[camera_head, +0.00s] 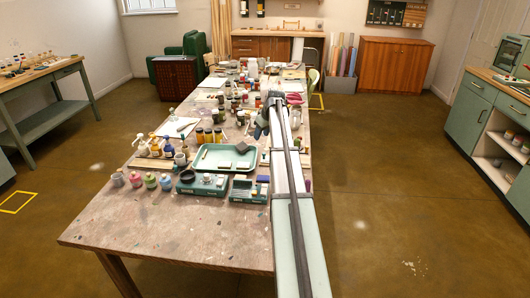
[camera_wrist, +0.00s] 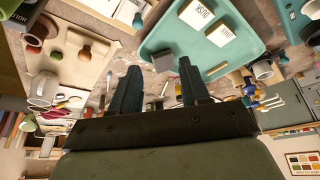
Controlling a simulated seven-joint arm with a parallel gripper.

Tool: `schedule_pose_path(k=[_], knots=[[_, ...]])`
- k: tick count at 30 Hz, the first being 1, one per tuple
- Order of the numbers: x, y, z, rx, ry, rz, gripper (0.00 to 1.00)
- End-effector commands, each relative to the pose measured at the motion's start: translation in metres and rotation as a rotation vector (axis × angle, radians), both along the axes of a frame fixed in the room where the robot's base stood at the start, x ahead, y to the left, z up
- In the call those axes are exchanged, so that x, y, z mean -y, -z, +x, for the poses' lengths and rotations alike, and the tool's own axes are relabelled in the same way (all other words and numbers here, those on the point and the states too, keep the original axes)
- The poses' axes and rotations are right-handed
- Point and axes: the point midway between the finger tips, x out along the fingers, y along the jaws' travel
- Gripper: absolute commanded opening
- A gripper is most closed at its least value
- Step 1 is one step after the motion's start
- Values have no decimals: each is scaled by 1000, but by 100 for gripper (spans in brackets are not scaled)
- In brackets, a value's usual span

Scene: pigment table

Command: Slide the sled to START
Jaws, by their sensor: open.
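A small dark grey block (camera_wrist: 162,61) appears between the fingertips in the picture, at a depth I cannot tell. I cannot pick out the sled or a START mark for sure.
The long table (camera_head: 150,235) is crowded with jars, bottles and tools. Small coloured pots (camera_head: 150,180) and a teal scale-like device (camera_head: 202,184) stand before the tray. A beige board (camera_wrist: 75,65) with knobbed pieces shows at left in the wrist view. The table's near end is clear.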

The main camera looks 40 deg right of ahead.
Motion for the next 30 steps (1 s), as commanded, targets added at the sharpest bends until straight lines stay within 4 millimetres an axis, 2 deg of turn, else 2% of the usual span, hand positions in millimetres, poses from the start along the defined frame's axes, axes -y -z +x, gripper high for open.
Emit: schedule_pose_path(k=[1,4,11,30], knots=[[14,-3,-9,-7,20,5,46],[29,-5,-21,-18,41,13,46],[36,3,-24,-25,52,18,46],[36,99,17,-24,51,17,46]])
